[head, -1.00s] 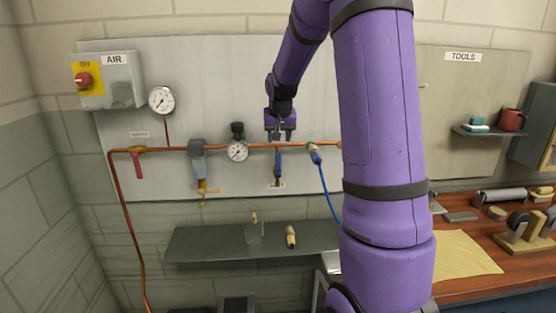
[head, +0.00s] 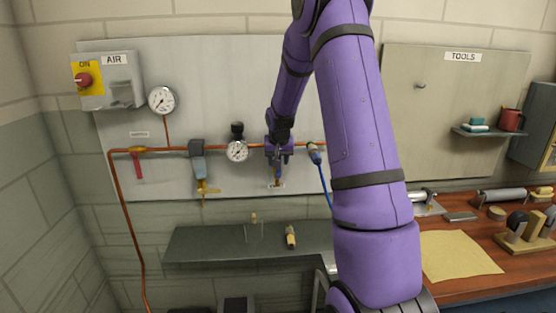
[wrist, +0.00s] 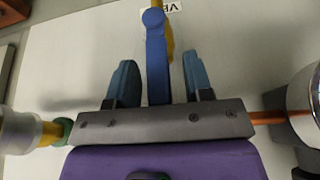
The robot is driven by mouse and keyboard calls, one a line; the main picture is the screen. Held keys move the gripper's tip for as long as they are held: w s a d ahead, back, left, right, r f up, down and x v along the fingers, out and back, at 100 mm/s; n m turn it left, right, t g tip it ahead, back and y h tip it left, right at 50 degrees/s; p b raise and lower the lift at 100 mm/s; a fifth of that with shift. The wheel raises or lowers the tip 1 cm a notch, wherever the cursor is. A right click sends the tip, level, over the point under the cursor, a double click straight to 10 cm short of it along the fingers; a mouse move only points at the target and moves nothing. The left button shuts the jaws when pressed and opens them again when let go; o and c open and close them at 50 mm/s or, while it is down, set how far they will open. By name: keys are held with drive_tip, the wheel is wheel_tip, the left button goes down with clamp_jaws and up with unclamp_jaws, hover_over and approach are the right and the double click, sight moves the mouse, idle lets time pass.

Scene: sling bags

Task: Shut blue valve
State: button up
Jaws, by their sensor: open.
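The blue valve's lever hangs down from the copper pipe on the grey wall panel. In the wrist view the blue lever (wrist: 157,62) stands between the two fingers of my gripper (wrist: 160,82), with a visible gap on each side. In the head view my gripper (head: 278,152) is at the pipe, in front of the valve, and covers most of it. My gripper is open and holds nothing. A brass part of the valve shows behind the lever in the wrist view, beside a partly hidden label.
A pressure regulator gauge (head: 237,152) is close on the left of my gripper, and a hose fitting (head: 314,153) with a blue hose is close on the right. A red lever (head: 138,166) hangs further left. A dark shelf (head: 210,245) juts out below.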

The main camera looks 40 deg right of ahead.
clamp_jaws()
drive_tip(key=shift+s+d+f+m+t+y, duration=0.15)
drive_tip(key=shift+s+d+t+y, duration=0.2)
drive_tip(key=shift+y, duration=0.2)
drive_tip(key=shift+s+d+f+m+t+y, duration=0.1)
drive_tip(key=shift+s+d+m+t+y, duration=0.1)
drive_tip(key=shift+t+y, duration=0.25)
idle(0.3)
unclamp_jaws()
drive_tip(key=shift+r, duration=0.1)
